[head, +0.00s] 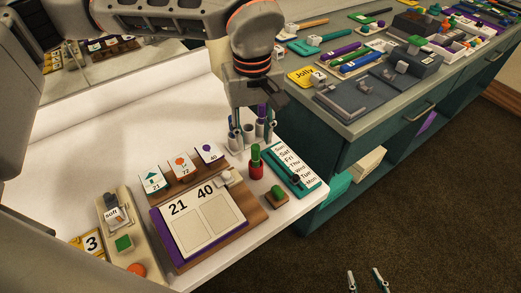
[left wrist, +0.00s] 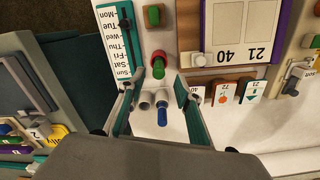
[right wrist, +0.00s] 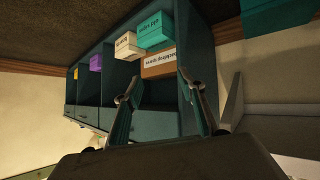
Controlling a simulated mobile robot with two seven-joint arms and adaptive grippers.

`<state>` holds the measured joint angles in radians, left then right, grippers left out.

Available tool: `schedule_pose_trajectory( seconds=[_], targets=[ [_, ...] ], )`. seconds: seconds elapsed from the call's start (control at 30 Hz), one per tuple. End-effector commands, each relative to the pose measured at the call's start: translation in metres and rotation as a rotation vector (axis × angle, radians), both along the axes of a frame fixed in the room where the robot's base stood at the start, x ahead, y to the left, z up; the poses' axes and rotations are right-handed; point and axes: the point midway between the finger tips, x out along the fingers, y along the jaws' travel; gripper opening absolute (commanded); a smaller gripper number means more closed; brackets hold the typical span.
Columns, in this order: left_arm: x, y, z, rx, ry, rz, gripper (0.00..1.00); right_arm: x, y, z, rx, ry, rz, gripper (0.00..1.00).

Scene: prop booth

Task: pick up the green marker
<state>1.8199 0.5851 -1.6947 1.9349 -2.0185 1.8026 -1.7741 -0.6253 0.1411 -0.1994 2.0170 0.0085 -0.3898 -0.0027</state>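My left gripper (head: 254,130) is open, pointing down over a grey holder just behind the red cup. In the left wrist view its fingers (left wrist: 154,92) straddle grey tubes, one with a blue marker (left wrist: 162,117). My right gripper (head: 366,281) is open and empty over the floor, its fingers (right wrist: 160,92) apart.
A teal day board (head: 293,168) and a small green-topped block (head: 278,195) are right of the red cup. A score board (head: 200,222) and card rack (head: 183,188) stand left. A teal cabinet (head: 345,155) borders the table at right.

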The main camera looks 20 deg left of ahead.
Motion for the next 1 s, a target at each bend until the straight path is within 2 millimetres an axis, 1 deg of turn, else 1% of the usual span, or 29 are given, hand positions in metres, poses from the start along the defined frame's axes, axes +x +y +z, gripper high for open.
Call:
schedule_pose_trajectory(
  seconds=[0.03,0.1,0.3,0.37,0.6,0.7,0.87,0.9,0.93,0.97,1.0],
  targets=[
    [-0.001,0.0,-0.007,0.0,0.005,-0.001,0.34,-0.003,0.001,-0.003,0.001,0.006,0.001,0.4],
    [-0.001,0.0,-0.015,0.0,0.004,-0.001,0.34,-0.005,0.001,-0.006,0.0,0.012,0.003,0.4],
    [0.0,-0.001,-0.03,-0.001,0.004,0.0,0.34,-0.011,0.002,-0.01,-0.002,0.023,0.004,0.4],
    [0.0,-0.001,-0.036,-0.001,0.004,0.0,0.34,-0.012,0.002,-0.011,-0.002,0.024,0.003,0.4],
    [0.002,-0.003,-0.07,-0.001,0.005,0.0,0.34,-0.007,-0.001,-0.011,-0.007,0.015,0.002,0.4],
    [0.003,-0.003,-0.075,-0.001,0.003,0.0,0.34,-0.001,-0.002,-0.006,-0.008,0.001,0.0,0.4],
    [0.003,-0.003,-0.074,-0.001,0.002,0.0,0.34,0.005,-0.003,-0.001,-0.008,-0.01,-0.001,0.4],
    [0.003,-0.003,-0.074,-0.001,0.002,0.0,0.29,0.005,-0.003,-0.001,-0.008,-0.01,-0.001,0.4],
    [0.003,-0.003,-0.074,-0.001,0.002,0.0,0.21,0.004,-0.003,-0.001,-0.009,-0.009,-0.001,0.4],
    [0.003,-0.003,-0.074,-0.001,0.002,0.0,0.13,0.004,-0.003,-0.002,-0.008,-0.008,0.0,0.4],
    [0.003,-0.003,-0.074,-0.001,0.002,0.0,0.03,0.003,-0.003,-0.003,-0.008,-0.006,-0.001,0.4]
  ],
)
